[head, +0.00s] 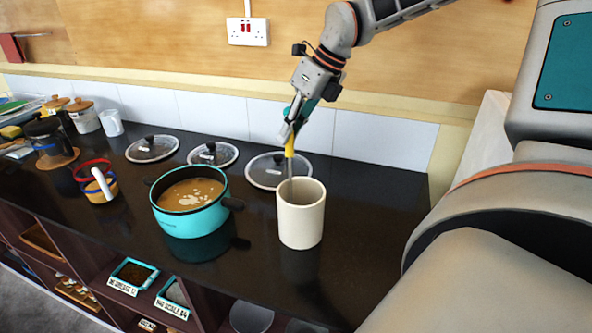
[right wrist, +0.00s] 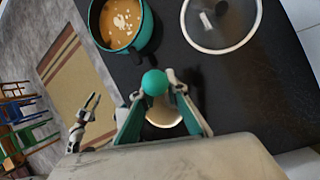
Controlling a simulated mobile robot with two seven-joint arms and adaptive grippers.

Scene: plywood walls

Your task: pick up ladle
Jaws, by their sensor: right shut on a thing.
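The ladle (head: 290,168) stands in a cream cylindrical pot (head: 301,222) on the dark counter. Its yellow and grey handle rises from the pot's mouth; its lower end is hidden inside. My right gripper (head: 290,136) is above the pot, shut on the upper part of the handle. In the right wrist view, a round teal end (right wrist: 154,82) sits between the teal-padded fingers, with the pot's mouth (right wrist: 163,116) behind. My left gripper (right wrist: 91,103) seems to show small in the right wrist view; its jaw state is unclear. It is not in the head view.
A teal saucepan (head: 190,222) of soup stands left of the pot. Glass lids (head: 267,172) lie behind, along the tiled wall. A blue-and-red-rimmed vessel (head: 98,188) and jars (head: 84,118) stand further left. The counter right of the pot (head: 370,210) is clear.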

